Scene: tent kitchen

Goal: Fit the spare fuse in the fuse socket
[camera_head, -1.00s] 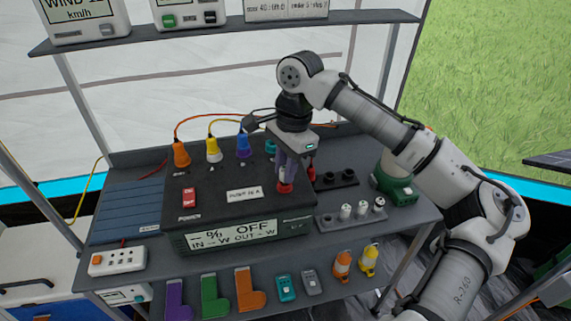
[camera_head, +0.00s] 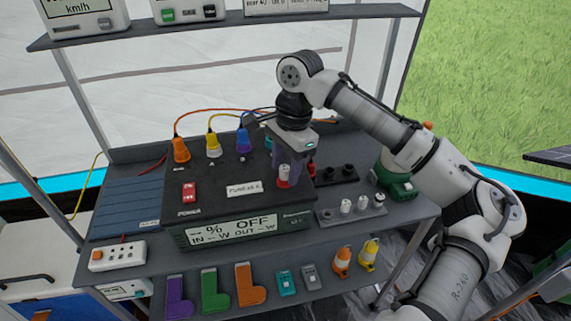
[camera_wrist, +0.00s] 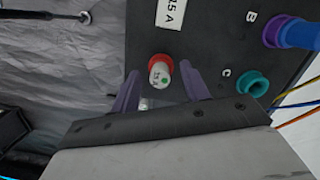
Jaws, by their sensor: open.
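A white fuse (camera_wrist: 161,75) with a green dot on its end stands in the red-ringed fuse socket (camera_wrist: 153,61) of the black power unit (camera_head: 230,213). The fuse also shows in the head view (camera_head: 283,171). I cannot tell how deep it sits. My gripper (camera_wrist: 160,88) is open, its purple fingers on either side of the fuse, apparently clear of it. In the head view my gripper (camera_head: 291,172) is above the unit's right side, partly hiding the socket.
A grey holder with several white fuses (camera_head: 346,207) lies right of the unit, with a black holder (camera_head: 336,176) behind it. Orange (camera_head: 181,150), yellow (camera_head: 213,146) and blue (camera_head: 243,142) plugs stand along the back. A shelf (camera_head: 220,28) crosses above.

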